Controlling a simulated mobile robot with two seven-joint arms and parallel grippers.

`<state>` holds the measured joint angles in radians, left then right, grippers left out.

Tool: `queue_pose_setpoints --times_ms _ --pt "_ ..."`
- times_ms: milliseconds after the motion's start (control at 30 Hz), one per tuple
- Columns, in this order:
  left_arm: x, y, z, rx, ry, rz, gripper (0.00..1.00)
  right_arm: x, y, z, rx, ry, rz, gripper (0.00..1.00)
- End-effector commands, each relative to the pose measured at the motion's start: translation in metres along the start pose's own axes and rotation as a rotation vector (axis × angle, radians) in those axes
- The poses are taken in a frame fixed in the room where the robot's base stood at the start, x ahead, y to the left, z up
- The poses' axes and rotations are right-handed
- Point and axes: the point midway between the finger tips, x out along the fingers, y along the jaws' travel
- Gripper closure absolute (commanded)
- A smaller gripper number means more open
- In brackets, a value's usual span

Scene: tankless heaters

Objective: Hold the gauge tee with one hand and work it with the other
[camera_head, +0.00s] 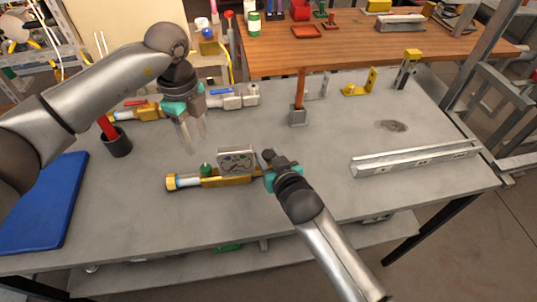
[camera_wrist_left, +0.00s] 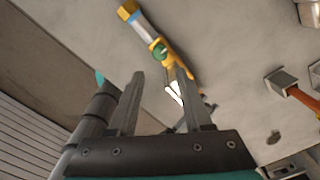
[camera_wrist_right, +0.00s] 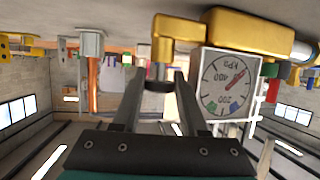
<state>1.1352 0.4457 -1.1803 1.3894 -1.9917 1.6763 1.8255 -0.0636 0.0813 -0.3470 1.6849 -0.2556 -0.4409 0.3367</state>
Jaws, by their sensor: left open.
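The gauge tee lies on the grey table: a brass body (camera_head: 228,181) with a square-framed dial (camera_head: 236,161), a green part and a pale pipe end at its left. In the right wrist view the dial (camera_wrist_right: 228,84) is upside down beside a brass elbow (camera_wrist_right: 175,35). My right gripper (camera_head: 267,158) is at the tee's right end; its fingers (camera_wrist_right: 160,80) frame a dark part by the elbow, and contact is unclear. My left gripper (camera_head: 192,148) is open and empty, above and left of the tee, pointing down. The tee (camera_wrist_left: 165,50) lies beyond its fingertips (camera_wrist_left: 158,80).
Behind my left gripper lies another valve and pipe assembly (camera_head: 236,97). A black cup (camera_head: 117,146) and blue mat (camera_head: 45,205) are at the left. A red-handled post (camera_head: 298,115) stands behind the tee. A metal channel (camera_head: 415,160) lies at the right. The table's front is clear.

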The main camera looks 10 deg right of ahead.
Motion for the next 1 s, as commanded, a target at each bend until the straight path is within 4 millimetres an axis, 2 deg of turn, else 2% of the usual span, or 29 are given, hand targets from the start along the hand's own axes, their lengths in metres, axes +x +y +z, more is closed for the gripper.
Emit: queue_pose_setpoints --times_ms 33,367,1000 --pt "0.0 0.0 0.0 0.0 0.0 0.0 0.5 -0.0001 0.0 0.0001 0.0 0.0 0.0 0.64" --pt "0.0 0.0 0.0 0.0 0.0 0.0 0.5 -0.0003 0.0001 0.0004 0.0 -0.001 0.0 1.0" --pt "0.0 0.0 0.0 0.0 0.0 0.0 0.5 -0.0004 0.0001 0.0009 -0.001 -0.002 0.0 1.0"
